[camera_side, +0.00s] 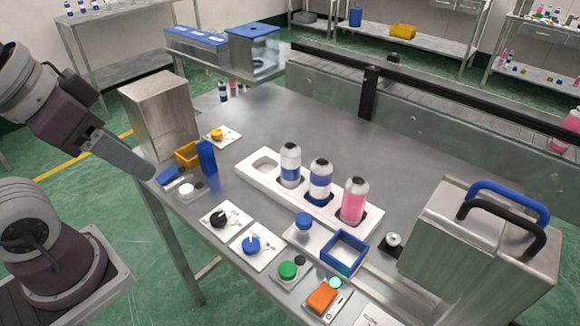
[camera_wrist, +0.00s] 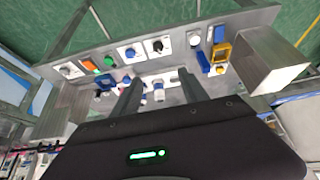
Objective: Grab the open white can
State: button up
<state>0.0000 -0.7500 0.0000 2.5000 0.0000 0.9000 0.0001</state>
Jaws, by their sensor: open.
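A blue-and-white can (camera_side: 320,183) and a pink can (camera_side: 354,203) stand in the same rack. My gripper (camera_side: 150,174) is at the left, above the table's edge and well apart from the cans. In the wrist view my gripper (camera_wrist: 158,78) has its two fingers spread with nothing held; a small white-and-blue can (camera_wrist: 159,92) shows between them in the distance.
A metal box (camera_side: 160,112) stands near my gripper, with a yellow bin (camera_side: 187,154) and a blue block (camera_side: 207,157). Knob and button panels line the front edge. A large metal case (camera_side: 480,250) with handles stands right. The table behind the rack is clear.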

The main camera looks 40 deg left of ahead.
notch_tip(320, 180, up, 5)
jog(key=w+a+r+n+t+y, duration=0.15)
jog(key=w+a, duration=0.25)
jog(key=w, duration=0.4)
jog(key=w+a+r+m+t+y, duration=0.1)
jog(key=w+a+r+t+y, duration=0.25)
jog(key=w, duration=0.35)
jog(key=m+h, duration=0.7)
jog(key=h, duration=0.5)
send_over(283, 149)
jog(key=s+a, duration=0.1)
jog(key=a, duration=0.1)
notch_tip(283, 149, down, 5)
jog(key=shift+t, duration=0.3)
jog(key=f, duration=1.8)
jog(key=shift+s+d+f, duration=0.15)
jog(key=shift+s+d, duration=0.05)
jog(key=shift+s, duration=0.05)
jog(key=shift+h, duration=0.3)
jog(key=x, duration=0.7)
jog(key=shift+d, duration=0.2)
jog(key=shift+s, duration=0.1)
grip_shut()
